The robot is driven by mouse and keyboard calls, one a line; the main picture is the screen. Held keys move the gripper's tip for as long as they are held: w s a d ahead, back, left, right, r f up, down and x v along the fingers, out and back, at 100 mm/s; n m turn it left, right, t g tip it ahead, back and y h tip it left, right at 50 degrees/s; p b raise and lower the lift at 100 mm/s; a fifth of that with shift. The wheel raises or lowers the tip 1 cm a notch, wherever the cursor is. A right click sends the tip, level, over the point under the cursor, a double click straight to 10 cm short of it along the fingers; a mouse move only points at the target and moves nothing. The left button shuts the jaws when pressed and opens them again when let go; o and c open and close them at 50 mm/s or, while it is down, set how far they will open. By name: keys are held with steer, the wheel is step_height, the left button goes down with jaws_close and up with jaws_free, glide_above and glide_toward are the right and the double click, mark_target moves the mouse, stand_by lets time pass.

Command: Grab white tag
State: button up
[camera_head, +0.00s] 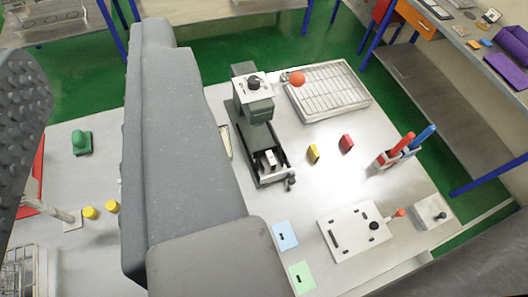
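Two flat square cards with a small dark mark lie on the grey table (420,215): a pale blue tag (285,235) and a pale green tag (301,278). I cannot make out a plainly white tag. The big grey finger of my gripper (88,70) hides a broad strip of the table left of the two tags. The other finger, with a studded dark pad, is at the left edge. A wide gap with nothing held in it shows between the fingers, so my gripper is open.
A white plate with a black knob (355,232) lies right of the tags. Red and blue handled tools (405,147) stand upright. Yellow (313,153) and red (346,143) blocks lie between.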

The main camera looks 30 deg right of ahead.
steer(key=w+d+f+g+h, duration=0.1)
steer(key=w+d+f, duration=0.3)
steer(key=d+f, duration=0.3)
steer(key=w+d+f+h+p, duration=0.1)
steer(key=w+d+f, duration=0.3)
steer(key=f, duration=0.4)
steer(key=w+d+f+g+h, duration=0.1)
steer(key=w+d+f, duration=0.3)
steer(key=d+f, duration=0.3)
steer(key=g+y+p, duration=0.1)
steer(key=y, duration=0.2)
glide_above(272, 159)
steer(key=s, duration=1.3)
step_height(272, 159, down, 26)
steer(key=x, duration=0.9)
steer(key=shift+w+f, duration=0.1)
steer(key=shift+f, duration=0.25)
steer(key=shift+f+p+x, duration=0.15)
steer(key=shift+p+x, duration=0.05)
steer(key=shift+x, duration=0.9)
steer(key=shift+f+p+x, duration=0.15)
steer(key=shift+f+x, duration=0.05)
steer(key=shift+x, duration=0.85)
steer(key=shift+s, duration=0.2)
